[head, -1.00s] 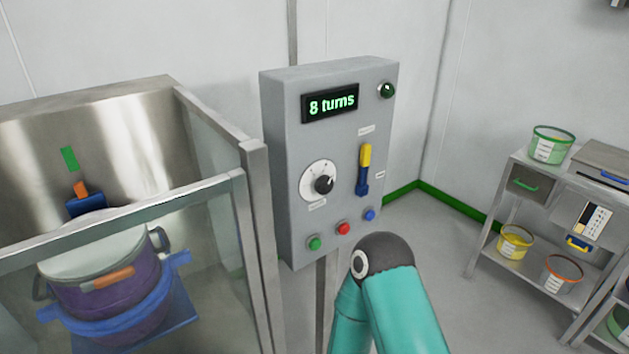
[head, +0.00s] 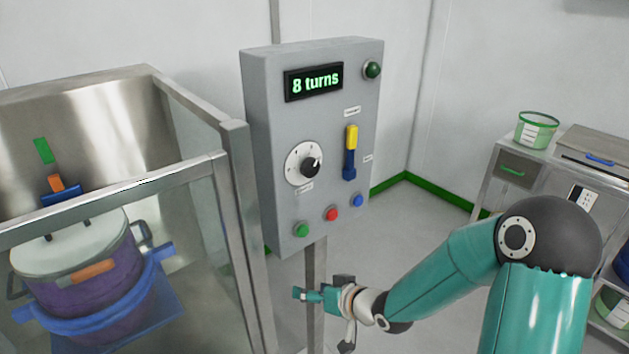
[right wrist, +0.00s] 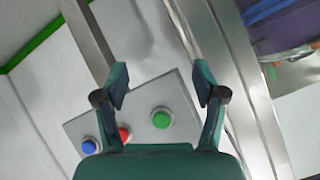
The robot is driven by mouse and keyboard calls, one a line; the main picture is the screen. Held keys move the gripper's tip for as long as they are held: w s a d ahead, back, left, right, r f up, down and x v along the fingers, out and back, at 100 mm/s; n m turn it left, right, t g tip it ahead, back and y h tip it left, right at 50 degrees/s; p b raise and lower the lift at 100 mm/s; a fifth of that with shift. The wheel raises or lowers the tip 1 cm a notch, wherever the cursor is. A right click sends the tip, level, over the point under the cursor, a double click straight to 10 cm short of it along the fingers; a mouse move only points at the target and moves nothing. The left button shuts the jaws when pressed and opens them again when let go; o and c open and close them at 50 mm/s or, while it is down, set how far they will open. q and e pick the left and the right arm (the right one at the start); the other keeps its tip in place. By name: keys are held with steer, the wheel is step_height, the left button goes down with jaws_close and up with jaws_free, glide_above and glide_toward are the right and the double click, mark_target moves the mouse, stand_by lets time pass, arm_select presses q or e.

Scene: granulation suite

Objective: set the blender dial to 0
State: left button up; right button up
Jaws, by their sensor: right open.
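The blender dial (head: 310,166) is a black knob on a white round scale, on the front of a grey control box (head: 262,150). The scale's marks are too small to read. The display (head: 314,81) reads "8 turns". My right gripper (head: 300,294) is below the box, beside its post, apart from the dial. In the right wrist view its two fingers (right wrist: 162,88) are spread with nothing between them, and the box's lower part with the buttons lies beyond them. The dial is not visible in that view. My left gripper is out of view.
A green button (head: 302,230), a red button (head: 331,214) and a blue button (head: 358,201) sit below the dial. A yellow and blue lever (head: 351,152) is right of it. A glass-sided enclosure (head: 120,200) with a purple pot stands left. A shelf unit (head: 492,185) stands right.

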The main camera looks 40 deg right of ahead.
steer(key=s+d+r+n+t+h+b, duration=0.15)
steer(key=d+r+t, duration=0.4)
steer(key=r, duration=0.75)
steer(key=n+t+b, duration=0.1)
steer(key=n+b, duration=0.1)
steer(key=n, duration=0.1)
glide_toward(313, 170)
steer(key=shift+m+y, duration=0.25)
steer(key=shift+y, duration=0.2)
steer(key=w, duration=0.4)
steer(key=w+p, duration=0.1)
steer(key=w, duration=0.4)
steer(key=shift+w+a, duration=0.2)
steer(key=shift+w, duration=0.15)
steer(key=c, duration=1.1)
